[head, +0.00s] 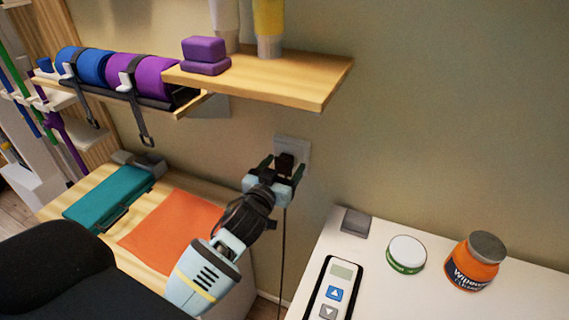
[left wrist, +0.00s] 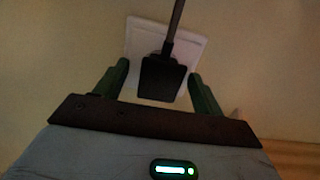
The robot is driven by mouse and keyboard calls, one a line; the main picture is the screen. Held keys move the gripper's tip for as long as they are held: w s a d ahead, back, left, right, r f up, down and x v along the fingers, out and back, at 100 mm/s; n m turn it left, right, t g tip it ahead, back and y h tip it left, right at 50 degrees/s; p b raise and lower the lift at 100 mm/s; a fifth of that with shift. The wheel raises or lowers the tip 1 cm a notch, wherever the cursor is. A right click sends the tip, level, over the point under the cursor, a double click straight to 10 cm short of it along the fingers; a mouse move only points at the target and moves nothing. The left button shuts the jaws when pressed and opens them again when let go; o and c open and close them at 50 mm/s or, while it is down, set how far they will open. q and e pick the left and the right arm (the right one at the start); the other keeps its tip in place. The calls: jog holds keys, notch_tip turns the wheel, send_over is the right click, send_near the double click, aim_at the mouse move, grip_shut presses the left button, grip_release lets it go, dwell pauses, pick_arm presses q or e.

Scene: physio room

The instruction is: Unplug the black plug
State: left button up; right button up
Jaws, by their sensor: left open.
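The black plug (head: 286,163) sits in a white wall socket (head: 304,152) below the wooden shelf. Its black cord (head: 283,250) hangs down the wall. My left gripper (head: 281,169) is open in front of the socket, with one finger on each side of the plug. In the left wrist view the plug (left wrist: 162,78) lies between the two dark green fingers (left wrist: 158,88), with a gap visible on both sides. The socket plate (left wrist: 190,48) shows behind it, and the cord runs up the picture. My right gripper is not in view.
A wooden shelf (head: 300,78) with purple blocks (head: 205,55) overhangs the socket. At the right a white table (head: 400,295) holds a remote (head: 335,290), a green-white jar (head: 406,254) and an orange tub (head: 474,261). An orange cloth (head: 172,232) and teal case (head: 108,197) lie at left.

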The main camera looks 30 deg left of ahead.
aim_at(283, 167)
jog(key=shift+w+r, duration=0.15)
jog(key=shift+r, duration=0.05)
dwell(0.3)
pick_arm(q)
jog(key=c, duration=1.4)
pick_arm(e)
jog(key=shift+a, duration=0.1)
pick_arm(q)
jog(key=shift+s, duration=0.15)
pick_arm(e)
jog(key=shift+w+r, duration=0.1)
pick_arm(q)
jog(key=shift+s+d+p, duration=0.1)
jog(key=shift+s+p, duration=0.4)
jog(key=shift+s, duration=0.85)
jog(key=shift+s+p, duration=0.3)
jog(key=shift+s, duration=1.2)
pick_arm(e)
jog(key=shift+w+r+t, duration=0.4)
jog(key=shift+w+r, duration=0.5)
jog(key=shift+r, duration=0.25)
